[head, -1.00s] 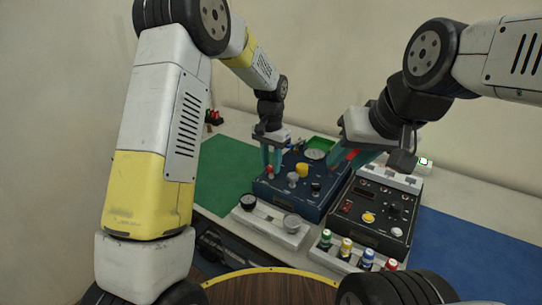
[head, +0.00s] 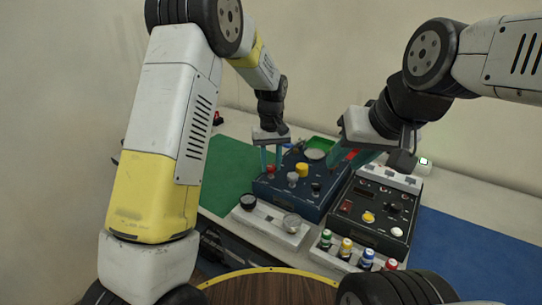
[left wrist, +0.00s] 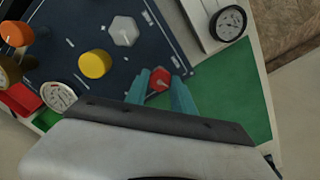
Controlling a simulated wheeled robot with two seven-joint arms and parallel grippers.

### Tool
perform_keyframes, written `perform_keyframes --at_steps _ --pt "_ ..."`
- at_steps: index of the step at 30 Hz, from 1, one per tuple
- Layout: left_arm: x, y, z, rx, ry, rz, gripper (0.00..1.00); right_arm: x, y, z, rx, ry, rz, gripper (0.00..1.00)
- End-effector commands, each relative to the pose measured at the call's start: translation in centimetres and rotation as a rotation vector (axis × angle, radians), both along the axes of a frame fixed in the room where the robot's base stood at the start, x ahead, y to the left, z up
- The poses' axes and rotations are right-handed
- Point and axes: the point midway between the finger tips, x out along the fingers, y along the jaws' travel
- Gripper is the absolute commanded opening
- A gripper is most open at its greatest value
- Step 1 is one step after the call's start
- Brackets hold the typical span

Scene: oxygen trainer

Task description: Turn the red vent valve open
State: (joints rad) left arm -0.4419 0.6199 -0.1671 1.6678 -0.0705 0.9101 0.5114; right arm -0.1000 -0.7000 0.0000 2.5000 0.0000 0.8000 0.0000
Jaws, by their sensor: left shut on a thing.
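The red vent valve (head: 271,171) is a small red knob at the left edge of the dark blue panel (head: 318,204). In the left wrist view the red knob (left wrist: 159,79) is six-sided with a pale mark and sits between two teal fingertips. My left gripper (head: 271,164) points down over it and is shut on it; the fingers hide part of its sides. My right gripper (head: 349,160) hangs over the right side of the blue panel, away from the red valve. Its finger gap is too unclear to judge.
A yellow knob (head: 301,170) and a grey knob (head: 292,179) stand close to the red valve. A black box (head: 376,213) is to the right, with several colour-capped bottles in front. A white gauge strip (head: 268,221) lies in front. The green mat (head: 229,170) at left has free room.

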Motion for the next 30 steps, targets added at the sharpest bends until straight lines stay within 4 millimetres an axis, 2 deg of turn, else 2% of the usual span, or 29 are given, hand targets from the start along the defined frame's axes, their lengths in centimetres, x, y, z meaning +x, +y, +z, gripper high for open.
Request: perform_keyframes --at_steps 19,20,22,23,30 --pt "0.14 -0.02 0.14 -0.001 -0.004 0.05 0.0 0.0 0.0 0.0 0.0 0.0 0.0 0.36" --pt "0.15 -0.03 0.14 -0.001 -0.004 0.05 0.34 0.0 0.0 0.0 0.0 0.0 0.0 0.36" --pt "0.13 -0.02 0.13 -0.001 -0.004 0.05 0.47 0.0 0.0 0.0 0.0 0.0 0.0 0.36" --pt "0.11 -0.01 0.11 -0.001 -0.004 0.05 0.52 0.0 0.0 0.0 0.0 0.0 0.0 0.36" --pt "0.05 -0.01 0.05 -0.001 -0.001 0.049 0.52 0.0 0.0 0.0 0.0 0.0 0.0 0.36"
